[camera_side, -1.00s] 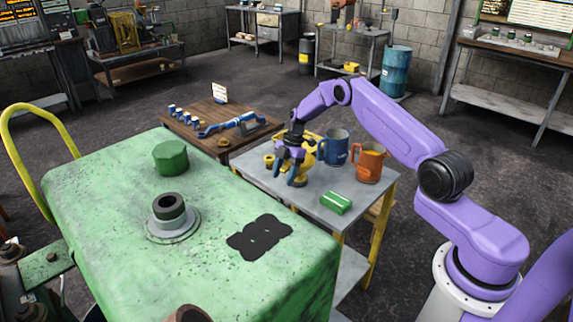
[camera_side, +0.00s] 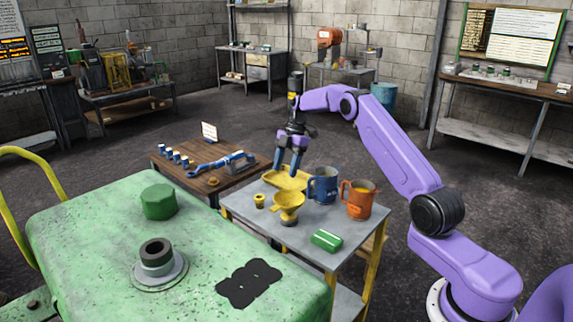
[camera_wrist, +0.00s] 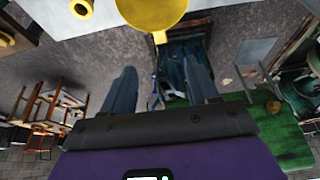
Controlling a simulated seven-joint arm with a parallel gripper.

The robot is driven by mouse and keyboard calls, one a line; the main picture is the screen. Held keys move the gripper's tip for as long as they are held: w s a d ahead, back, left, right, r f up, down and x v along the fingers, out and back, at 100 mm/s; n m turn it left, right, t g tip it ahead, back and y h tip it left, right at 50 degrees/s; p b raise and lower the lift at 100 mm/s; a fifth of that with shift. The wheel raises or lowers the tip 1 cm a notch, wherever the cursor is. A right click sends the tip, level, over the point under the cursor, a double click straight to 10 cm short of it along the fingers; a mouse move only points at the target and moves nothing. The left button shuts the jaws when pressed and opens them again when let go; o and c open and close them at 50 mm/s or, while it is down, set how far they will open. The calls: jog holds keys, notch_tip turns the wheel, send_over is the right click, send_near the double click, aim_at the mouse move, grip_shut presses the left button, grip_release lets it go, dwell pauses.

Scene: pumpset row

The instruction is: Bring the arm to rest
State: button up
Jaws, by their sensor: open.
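My gripper (camera_side: 287,172) hangs pointing down above the grey cart, its two fingers apart with nothing between them. In the wrist view my gripper (camera_wrist: 163,78) also shows its fingers spread and empty. A yellow funnel (camera_side: 288,203) stands upright on the cart just below and in front of the fingertips, apart from them. In the wrist view the funnel (camera_wrist: 152,12) is cut by the top edge.
A green machine (camera_side: 100,245) stands left. Air above the cart is free.

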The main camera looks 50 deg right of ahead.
jog(key=shift+d+r, duration=0.15)
jog(key=shift+r, duration=0.2)
jog(key=s+a+r+m+h, duration=0.1)
jog(key=s+a+r, duration=0.2)
jog(key=s+a, duration=0.35)
jog(key=s+a+r+m+g+h, duration=0.1)
jog(key=s+a+r, duration=0.25)
jog(key=a, duration=0.65)
jog(key=s+a+r+m+h, duration=0.1)
jog(key=s+a+r, duration=0.1)
jog(key=s+a, duration=0.45)
jog(key=s+a+m, duration=0.1)
jog(key=s+a, duration=0.1)
jog(key=s, duration=0.6)
jog(key=s+a, duration=0.3)
jog(key=s, duration=0.4)
jog(key=s+d, duration=0.2)
jog(key=s, duration=0.4)
jog(key=s+d+f+m+t, duration=0.1)
jog(key=s+d, duration=0.2)
jog(key=s, duration=0.4)
jog(key=shift+f+h, duration=0.3)
jog(key=shift+h, duration=0.1)
